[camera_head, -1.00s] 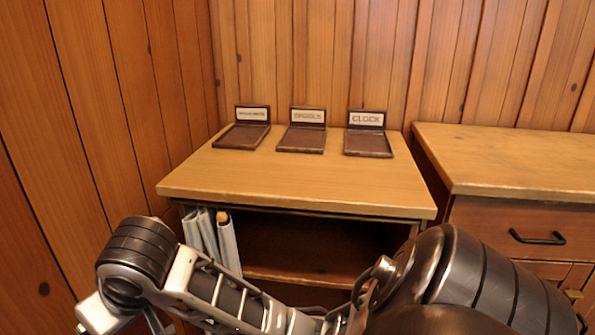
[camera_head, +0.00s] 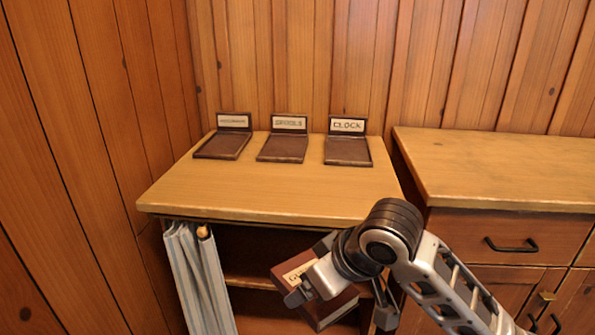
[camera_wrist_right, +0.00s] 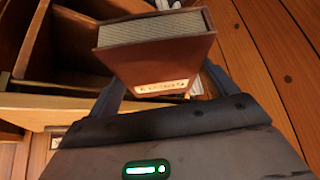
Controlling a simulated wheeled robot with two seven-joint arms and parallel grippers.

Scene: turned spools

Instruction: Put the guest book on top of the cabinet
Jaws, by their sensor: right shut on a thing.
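The guest book (camera_head: 337,308) is a brown book with a pale label, held in front of the open shelves, below the cabinet top. My right gripper (camera_head: 318,277) is shut on it. In the right wrist view the book (camera_wrist_right: 158,62) sits tilted between the two fingers, page edges facing up. The cabinet (camera_head: 265,197) is light wood with an open front. Its top bears three dark trays with name plates: a left one (camera_head: 222,145) whose plate is too small to read surely, a middle one (camera_head: 283,148), and one marked CLOCK (camera_head: 348,151). All three look empty. My left gripper is not in view.
Plank walls close off the left and back. The cabinet top's front half is clear.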

